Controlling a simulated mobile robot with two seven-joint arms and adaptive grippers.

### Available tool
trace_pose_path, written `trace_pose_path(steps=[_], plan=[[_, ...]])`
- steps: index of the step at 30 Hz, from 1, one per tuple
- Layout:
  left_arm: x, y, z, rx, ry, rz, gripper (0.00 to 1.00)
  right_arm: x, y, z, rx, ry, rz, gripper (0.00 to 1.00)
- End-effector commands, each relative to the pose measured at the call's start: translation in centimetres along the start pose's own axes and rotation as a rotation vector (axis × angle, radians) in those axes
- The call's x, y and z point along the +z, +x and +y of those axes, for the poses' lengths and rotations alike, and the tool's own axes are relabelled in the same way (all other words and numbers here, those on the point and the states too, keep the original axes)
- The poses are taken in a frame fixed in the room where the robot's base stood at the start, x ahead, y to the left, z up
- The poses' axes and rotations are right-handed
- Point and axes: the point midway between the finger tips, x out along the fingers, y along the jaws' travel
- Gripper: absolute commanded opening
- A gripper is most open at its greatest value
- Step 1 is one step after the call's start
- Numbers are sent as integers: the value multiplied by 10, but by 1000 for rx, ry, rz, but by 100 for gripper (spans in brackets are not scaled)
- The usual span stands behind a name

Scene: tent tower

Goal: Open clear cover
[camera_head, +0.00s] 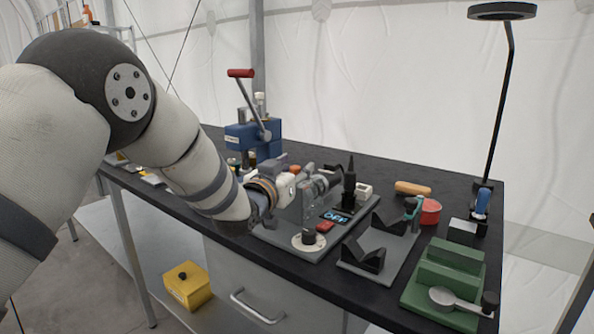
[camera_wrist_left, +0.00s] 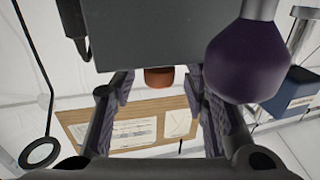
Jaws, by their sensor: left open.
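A grey bench device (camera_head: 285,238) with a display reading OFF and a red button (camera_head: 325,227) stands mid-bench. My left gripper (camera_head: 322,184) is above this device, partly blending with its grey parts. In the left wrist view, its two fingers (camera_wrist_left: 159,82) are open and apart. A reddish-brown knob-like piece (camera_wrist_left: 158,77) shows between them, below a dark grey block (camera_wrist_left: 150,35). A purple rounded part (camera_wrist_left: 245,60) is close on the right. My right gripper is out of view.
A blue lever press (camera_head: 250,135) stands behind my left wrist. To the right are a grey V-block stand (camera_head: 375,250), a red pot (camera_head: 429,211), a green block fixture (camera_head: 445,275) and a tall ring lamp (camera_head: 500,100). A yellow box (camera_head: 187,286) sits below the bench.

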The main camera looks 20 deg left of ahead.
Motion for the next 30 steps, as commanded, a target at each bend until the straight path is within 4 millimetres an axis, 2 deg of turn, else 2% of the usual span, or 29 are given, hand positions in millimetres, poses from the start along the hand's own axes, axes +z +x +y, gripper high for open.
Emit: trace_pose_path(steps=[8,9,14,15,20,24,30], plan=[[-2,4,0,0,0,2,41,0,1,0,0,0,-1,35],[-2,4,0,0,0,2,39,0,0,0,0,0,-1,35],[-2,4,0,0,0,2,3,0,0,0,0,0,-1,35],[-2,4,0,0,0,2,0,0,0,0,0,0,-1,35],[-1,5,0,0,0,1,0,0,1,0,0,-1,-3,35],[7,25,4,-1,-1,-4,0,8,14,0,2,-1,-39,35],[3,44,9,-1,0,-3,0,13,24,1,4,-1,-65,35]])
